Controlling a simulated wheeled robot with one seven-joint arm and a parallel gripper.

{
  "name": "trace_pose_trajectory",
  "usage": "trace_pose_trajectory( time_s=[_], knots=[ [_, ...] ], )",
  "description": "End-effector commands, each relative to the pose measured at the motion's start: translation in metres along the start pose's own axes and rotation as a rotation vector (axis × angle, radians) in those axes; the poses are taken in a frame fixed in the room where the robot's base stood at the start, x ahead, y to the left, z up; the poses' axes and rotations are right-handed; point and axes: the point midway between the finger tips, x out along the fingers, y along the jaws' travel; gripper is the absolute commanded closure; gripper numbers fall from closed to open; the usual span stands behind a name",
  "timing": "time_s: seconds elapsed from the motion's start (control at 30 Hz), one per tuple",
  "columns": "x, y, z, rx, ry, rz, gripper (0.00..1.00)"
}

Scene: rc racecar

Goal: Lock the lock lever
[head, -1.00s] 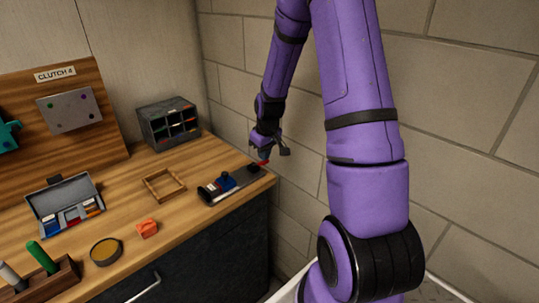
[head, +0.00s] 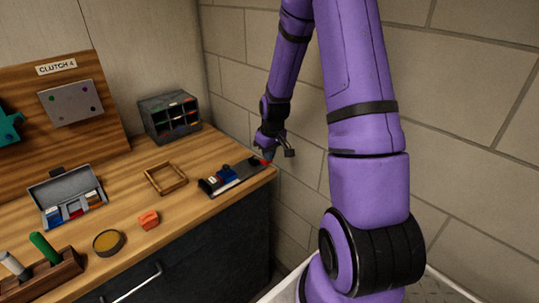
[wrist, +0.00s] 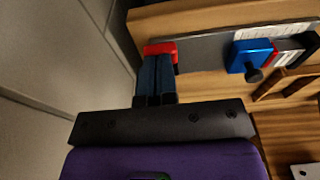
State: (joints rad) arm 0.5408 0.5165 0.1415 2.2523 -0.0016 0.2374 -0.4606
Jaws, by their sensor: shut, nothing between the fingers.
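A long dark fixture (head: 245,172) lies at the right end of the worktop. In the wrist view its grey plate (wrist: 205,50) carries a blue block (wrist: 250,56) with a dark round knob. A small red piece (wrist: 160,48), which looks like the lock lever, sits at the plate's left end; the head view shows it at the fixture's far right end. My gripper (wrist: 156,62) is shut and empty, its fingertips right at the red piece. I cannot tell whether they touch it. In the head view my gripper (head: 267,154) is small and partly hides that end.
A stone block wall (head: 240,100) stands close to the right of my gripper. A wooden frame (head: 166,179), an orange block (head: 149,220) and a dark organiser (head: 170,117) stand left of the fixture. Bare worktop lies between them.

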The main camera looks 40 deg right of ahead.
Motion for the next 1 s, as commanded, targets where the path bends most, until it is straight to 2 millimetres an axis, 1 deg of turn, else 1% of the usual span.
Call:
trace_pose_trajectory(
  time_s=[0.2, 0.5, 0.63, 0.73, 0.87, 1.0],
  knots=[
    [-0.001, 0.000, -0.009, -0.001, 0.001, 0.000, 1.00],
    [-0.001, 0.000, -0.009, 0.000, 0.000, 0.000, 1.00],
    [-0.005, -0.001, -0.012, -0.002, 0.001, 0.001, 1.00],
    [-0.016, -0.004, -0.019, -0.002, 0.003, 0.001, 1.00],
    [-0.037, -0.010, -0.034, -0.005, 0.005, 0.002, 1.00],
    [-0.060, -0.009, -0.024, 0.000, 0.003, 0.001, 1.00]
  ],
)
